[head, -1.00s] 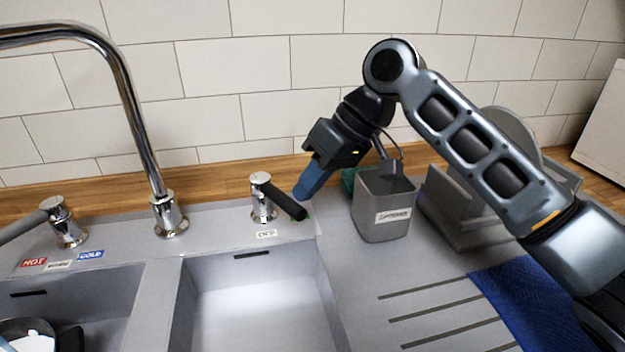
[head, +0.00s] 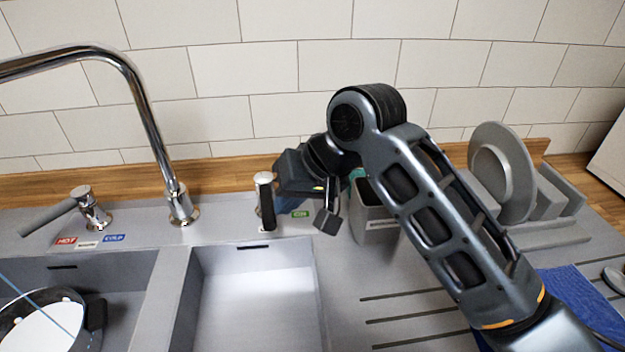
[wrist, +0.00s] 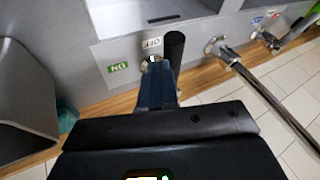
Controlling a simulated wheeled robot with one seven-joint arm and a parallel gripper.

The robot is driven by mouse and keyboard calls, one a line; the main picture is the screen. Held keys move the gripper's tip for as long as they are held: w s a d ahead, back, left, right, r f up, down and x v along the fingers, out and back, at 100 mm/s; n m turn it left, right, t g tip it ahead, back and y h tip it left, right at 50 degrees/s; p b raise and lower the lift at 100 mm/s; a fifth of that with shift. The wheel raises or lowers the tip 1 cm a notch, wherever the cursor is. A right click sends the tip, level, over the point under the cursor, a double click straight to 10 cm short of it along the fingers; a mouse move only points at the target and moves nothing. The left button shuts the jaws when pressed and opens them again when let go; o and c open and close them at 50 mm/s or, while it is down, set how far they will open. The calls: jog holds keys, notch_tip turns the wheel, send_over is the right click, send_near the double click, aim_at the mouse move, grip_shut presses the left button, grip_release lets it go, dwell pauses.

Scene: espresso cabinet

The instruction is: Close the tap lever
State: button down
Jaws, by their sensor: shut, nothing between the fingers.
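The tap lever with the black handle (head: 266,207) stands behind the right sink basin, its handle pointing toward the front. In the wrist view the black handle (wrist: 174,48) lies right beside the white OFF label (wrist: 152,44), and the green ON label (wrist: 118,67) is farther left. My gripper (wrist: 157,78) has its blue fingers shut and empty, right beside the handle near its pivot. I cannot tell whether they touch it. The green ON label (head: 300,214) shows there.
A tall chrome spout (head: 150,120) and a second tap lever (head: 88,208) stand to the left. A grey utensil holder (head: 375,220) is behind my forearm, with a plate rack (head: 550,225) farther right. A pan (head: 45,318) sits in the left basin.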

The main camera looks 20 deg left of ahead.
jog(key=shift+s+a+p, duration=0.3)
jog(key=shift+s+p, duration=0.05)
jog(key=shift+p, duration=0.1)
dwell(0.3)
